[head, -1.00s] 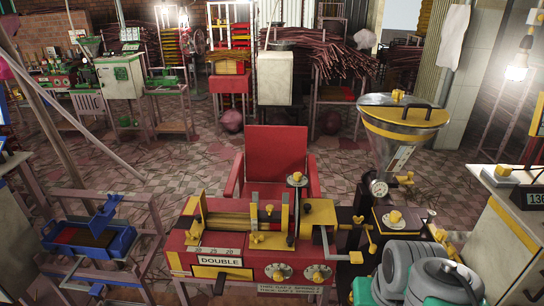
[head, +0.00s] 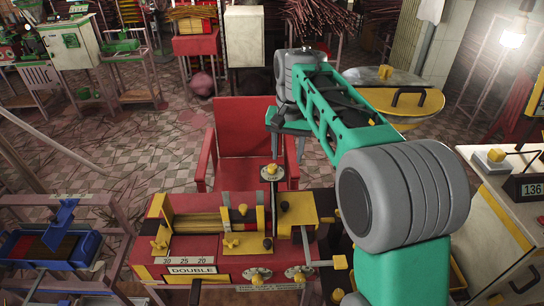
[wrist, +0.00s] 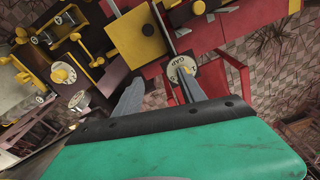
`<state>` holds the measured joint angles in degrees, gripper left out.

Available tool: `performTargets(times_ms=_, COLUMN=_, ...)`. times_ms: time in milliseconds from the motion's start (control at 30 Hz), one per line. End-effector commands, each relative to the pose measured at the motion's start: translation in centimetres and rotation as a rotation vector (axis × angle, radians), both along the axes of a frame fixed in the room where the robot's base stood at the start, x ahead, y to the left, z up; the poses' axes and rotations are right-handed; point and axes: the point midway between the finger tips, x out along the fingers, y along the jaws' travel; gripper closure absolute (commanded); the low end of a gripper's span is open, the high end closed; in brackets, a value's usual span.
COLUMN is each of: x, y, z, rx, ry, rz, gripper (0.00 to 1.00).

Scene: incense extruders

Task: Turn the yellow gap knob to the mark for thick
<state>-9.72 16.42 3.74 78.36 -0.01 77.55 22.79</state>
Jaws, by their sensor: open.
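The yellow gap knob (head: 271,168) sits on a round pale dial lettered GAP, on top of a post at the back of the red extruder (head: 225,272). In the wrist view the GAP dial (wrist: 178,64) lies by the tip of the right finger, which covers part of it; how the knob is turned cannot be read. My gripper (wrist: 157,79) is open and empty, its two grey fingers spread apart. In the head view my gripper's green hand (head: 290,123) hangs just behind and above the knob, in front of the red chair.
Other yellow knobs with dials (head: 255,275) are on the extruder's front, near a DOUBLE label. The red chair (head: 243,130) stands close behind. A large hopper (head: 423,103) with a yellow lid is at right, and a blue tray press (head: 48,250) at left.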

Motion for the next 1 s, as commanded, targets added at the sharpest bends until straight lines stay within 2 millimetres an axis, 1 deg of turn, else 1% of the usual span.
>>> performTargets(times_ms=33, x=2.0, y=1.3, z=-0.1, rx=-0.002, ry=0.025, rz=-0.019, gripper=0.52)
performTargets(times_ms=100, x=3.7, y=2.5, z=-0.5, rx=-0.005, ry=0.048, rz=-0.047, gripper=0.52)
performTargets(times_ms=200, x=5.0, y=3.5, z=-1.0, rx=-0.009, ry=0.066, rz=-0.074, gripper=0.52)
performTargets(times_ms=267, x=5.3, y=3.7, z=-1.3, rx=-0.01, ry=0.071, rz=-0.081, gripper=0.52)
performTargets(times_ms=367, x=5.4, y=3.7, z=-2.4, rx=-0.01, ry=0.072, rz=-0.085, gripper=0.52)
performTargets(times_ms=600, x=5.3, y=3.6, z=-6.9, rx=-0.01, ry=0.072, rz=-0.083, gripper=0.52)
performTargets(times_ms=700, x=5.3, y=3.6, z=-8.2, rx=-0.009, ry=0.07, rz=-0.083, gripper=0.52)
performTargets(times_ms=833, x=5.4, y=3.7, z=-9.0, rx=-0.009, ry=0.068, rz=-0.083, gripper=0.52)
performTargets(times_ms=1000, x=5.4, y=3.6, z=-9.0, rx=-0.009, ry=0.068, rz=-0.083, gripper=0.52)
